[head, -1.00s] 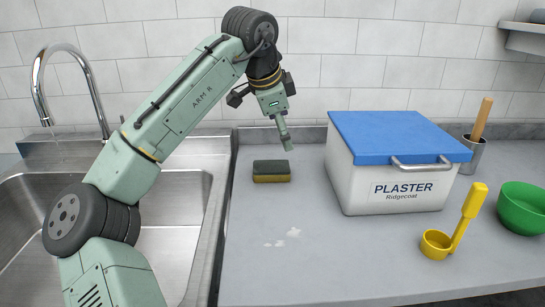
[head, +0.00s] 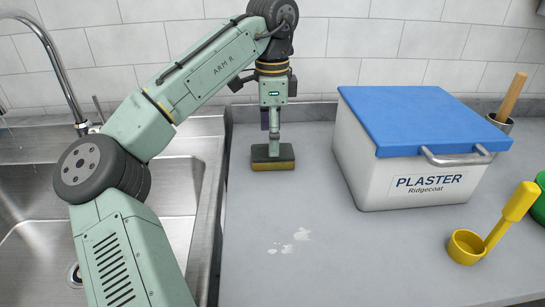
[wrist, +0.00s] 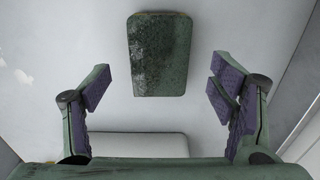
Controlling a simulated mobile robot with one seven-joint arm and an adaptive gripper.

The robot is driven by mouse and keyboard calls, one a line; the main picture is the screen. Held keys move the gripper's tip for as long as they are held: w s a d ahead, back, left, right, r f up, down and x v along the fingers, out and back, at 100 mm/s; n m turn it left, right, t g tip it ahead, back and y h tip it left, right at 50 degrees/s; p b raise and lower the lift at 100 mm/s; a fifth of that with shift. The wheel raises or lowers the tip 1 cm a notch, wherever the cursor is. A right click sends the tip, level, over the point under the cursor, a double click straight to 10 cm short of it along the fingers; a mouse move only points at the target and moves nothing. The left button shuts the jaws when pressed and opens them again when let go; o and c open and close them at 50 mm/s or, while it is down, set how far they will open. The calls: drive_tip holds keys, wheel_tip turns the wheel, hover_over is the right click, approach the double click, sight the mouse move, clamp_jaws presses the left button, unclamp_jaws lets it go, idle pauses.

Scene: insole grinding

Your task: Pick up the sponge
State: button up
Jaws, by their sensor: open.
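The sponge (head: 273,160) has a dark green top and a yellow lower layer. It lies flat on the grey counter beside the sink. In the wrist view the sponge (wrist: 159,54) shows its dark green, stained face, ahead of and between the two fingers. My gripper (head: 273,140) points down over the sponge in the head view. It also shows in the wrist view (wrist: 165,95), with its purple-padded fingers wide apart and nothing between the tips.
A white plaster box (head: 400,170) with a blue lid stands to the right. A yellow scoop (head: 495,225) lies farther right. A steel sink (head: 150,200) is on the left, and a tiled wall is behind. The counter in front is clear apart from pale spots.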

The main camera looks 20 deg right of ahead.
drive_tip(key=shift+f, duration=2.15)
drive_tip(key=shift+c, duration=0.4)
drive_tip(key=c, duration=0.8)
drive_tip(key=shift+r, duration=0.15)
drive_tip(key=shift+r, duration=0.65)
wheel_tip(320, 180, up, 2)
drive_tip(key=shift+s, duration=0.15)
drive_tip(key=s+a+b, duration=0.1)
drive_tip(key=s, duration=0.4)
drive_tip(key=s+a+r+b, duration=0.1)
drive_tip(key=s+a, duration=0.1)
drive_tip(key=s, duration=0.3)
drive_tip(key=s+a+b, duration=0.1)
drive_tip(key=s, duration=0.4)
drive_tip(key=shift+a+r, duration=0.2)
drive_tip(key=shift+a, duration=0.05)
